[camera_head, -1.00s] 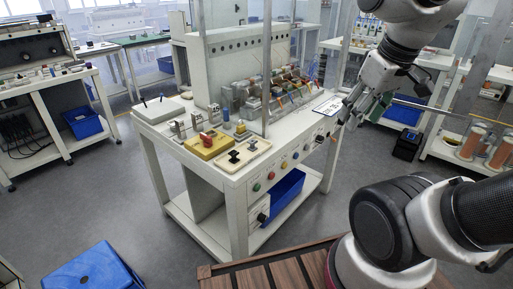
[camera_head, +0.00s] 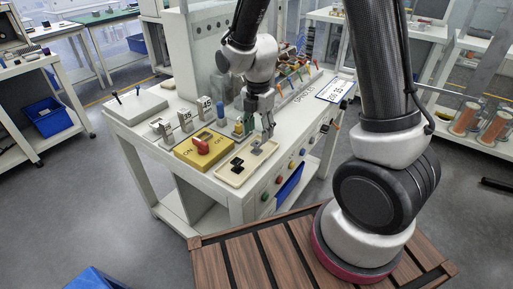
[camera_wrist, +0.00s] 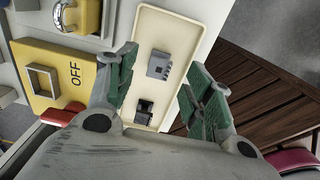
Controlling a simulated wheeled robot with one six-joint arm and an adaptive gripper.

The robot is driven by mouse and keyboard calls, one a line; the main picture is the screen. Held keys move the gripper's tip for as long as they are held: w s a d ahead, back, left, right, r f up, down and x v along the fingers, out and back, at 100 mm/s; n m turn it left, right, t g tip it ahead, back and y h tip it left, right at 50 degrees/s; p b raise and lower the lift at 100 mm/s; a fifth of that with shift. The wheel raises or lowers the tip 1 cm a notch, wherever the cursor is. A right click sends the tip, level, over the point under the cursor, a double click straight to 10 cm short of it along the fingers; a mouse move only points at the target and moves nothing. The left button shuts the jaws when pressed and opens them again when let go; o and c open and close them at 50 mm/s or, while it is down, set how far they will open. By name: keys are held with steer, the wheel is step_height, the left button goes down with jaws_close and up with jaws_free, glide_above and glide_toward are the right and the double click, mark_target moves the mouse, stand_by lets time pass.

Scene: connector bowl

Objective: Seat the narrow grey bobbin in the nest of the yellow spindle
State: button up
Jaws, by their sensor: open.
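My gripper (camera_head: 264,138) is open and points down over a beige tray (camera_head: 226,178) on the workbench. In the wrist view its green-padded fingers (camera_wrist: 157,72) stand apart, with a small grey piece (camera_wrist: 159,65) in the gap between them as seen from above; no contact shows. A second, darker piece (camera_wrist: 144,108) lies in the same tray, closer to the palm; it shows black in the head view (camera_head: 238,164). I cannot tell for sure which piece is the narrow bobbin. The yellow spindle cannot be surely picked out among the coloured parts at the rack (camera_head: 293,80).
The tray lies near the bench's front edge.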

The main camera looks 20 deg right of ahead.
mark_target(258, 142)
step_height(258, 142, down, 5)
steer(key=shift+f, duration=0.1)
steer(key=c, duration=1)
